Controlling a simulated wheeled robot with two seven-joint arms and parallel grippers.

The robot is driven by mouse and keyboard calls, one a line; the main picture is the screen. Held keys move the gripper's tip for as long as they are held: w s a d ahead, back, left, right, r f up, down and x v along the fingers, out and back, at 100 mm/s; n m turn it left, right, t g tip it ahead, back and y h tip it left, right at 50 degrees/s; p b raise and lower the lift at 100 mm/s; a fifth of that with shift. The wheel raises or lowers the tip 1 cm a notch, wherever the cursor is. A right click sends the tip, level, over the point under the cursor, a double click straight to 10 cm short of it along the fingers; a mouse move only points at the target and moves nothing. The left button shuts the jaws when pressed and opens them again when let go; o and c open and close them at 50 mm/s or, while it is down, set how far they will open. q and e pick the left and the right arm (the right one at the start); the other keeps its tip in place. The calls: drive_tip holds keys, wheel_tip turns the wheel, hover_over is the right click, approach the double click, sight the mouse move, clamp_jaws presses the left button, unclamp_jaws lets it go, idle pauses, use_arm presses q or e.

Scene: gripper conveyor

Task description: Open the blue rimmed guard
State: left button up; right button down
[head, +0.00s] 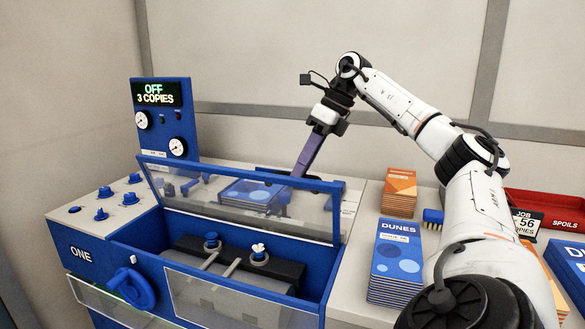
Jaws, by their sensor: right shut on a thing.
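The blue rimmed guard (342,212) is a long clear panel in a blue frame on the blue machine. It stands raised and tilted, with the dark bar and knobs of the well showing below it. My right gripper (300,172) comes down from above with long purple fingers. Its tips are at the guard's top rim, right of the middle, and are shut on it. The exact contact is partly hidden by the rim. My left gripper is out of view.
A panel reading "OFF 3 COPIES" (157,94) rises behind the machine. To the right stand an orange book stack (399,190), a blue "DUNES" stack (396,255), a blue brush (432,218) and a red "SPOILS" tray (545,200). A blue handle (134,287) is at the machine's front.

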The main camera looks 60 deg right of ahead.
drive_tip(key=shift+s+f+g, duration=0.15)
drive_tip(key=shift+f+g, duration=0.15)
drive_tip(key=shift+f, duration=0.45)
drive_tip(key=c, duration=1.9)
unclamp_jaws()
drive_tip(key=shift+d+f, duration=0.1)
drive_tip(key=shift+o, duration=0.9)
drive_tip(key=shift+d+f, duration=0.15)
drive_tip(key=shift+d, duration=0.1)
drive_tip(key=p+v, duration=0.6)
drive_tip(key=v, duration=0.4)
drive_tip(key=shift+r, duration=0.4)
